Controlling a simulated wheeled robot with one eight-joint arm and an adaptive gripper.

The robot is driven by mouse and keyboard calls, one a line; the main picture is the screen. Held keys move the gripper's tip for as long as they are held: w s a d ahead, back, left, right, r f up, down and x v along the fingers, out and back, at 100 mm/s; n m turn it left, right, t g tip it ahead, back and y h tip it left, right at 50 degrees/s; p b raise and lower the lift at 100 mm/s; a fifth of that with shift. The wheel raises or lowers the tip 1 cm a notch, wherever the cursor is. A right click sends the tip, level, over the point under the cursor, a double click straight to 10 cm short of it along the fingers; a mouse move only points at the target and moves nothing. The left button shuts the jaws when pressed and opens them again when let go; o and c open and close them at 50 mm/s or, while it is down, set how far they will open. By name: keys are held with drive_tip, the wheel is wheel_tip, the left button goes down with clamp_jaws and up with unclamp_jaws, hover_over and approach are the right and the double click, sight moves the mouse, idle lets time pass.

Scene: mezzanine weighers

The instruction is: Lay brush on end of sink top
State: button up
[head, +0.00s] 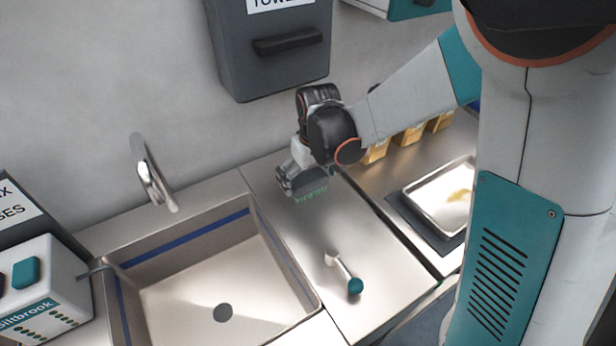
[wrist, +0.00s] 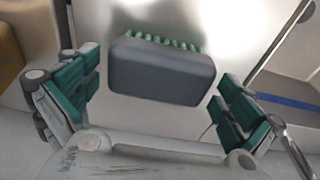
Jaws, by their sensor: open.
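The brush has a grey block back and green bristles. In the wrist view the brush (wrist: 162,72) lies between my two fingers, with a gap on each side. In the head view only its green bristles (head: 312,195) show below my gripper; the rest is hidden. It appears to rest on the steel sink top (head: 300,235), right of the basin and towards the wall. My gripper (head: 300,184) is open just above it, with teal finger pads visible in the wrist view.
The sink basin (head: 215,265) with its tap (head: 150,175) is at left. A teal-ended metal handle (head: 345,272) stands on the sink top's front part. A metal tray (head: 408,195) and yellow boxes (head: 410,135) are at right. A dark towel dispenser (head: 270,60) hangs behind.

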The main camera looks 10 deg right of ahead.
sight(312, 182)
wheel_tip(312, 182, up, 12)
drive_tip(key=s+p, duration=0.2)
drive_tip(key=p, duration=0.2)
drive_tip(key=s+d+r+m+t, duration=0.2)
drive_tip(key=s+d+r, duration=0.2)
drive_tip(key=s, duration=0.4)
drive_tip(key=s+d+r+m+t, duration=0.2)
drive_tip(key=s+d+r+t, duration=0.1)
drive_tip(key=s+d, duration=0.4)
drive_tip(key=shift+s+d+r+m+t+h, duration=0.15)
drive_tip(key=shift+s+r+m+t+h, duration=0.2)
drive_tip(key=shift+s, duration=0.85)
drive_tip(key=shift+f+b, duration=0.7)
drive_tip(key=shift+b, duration=0.2)
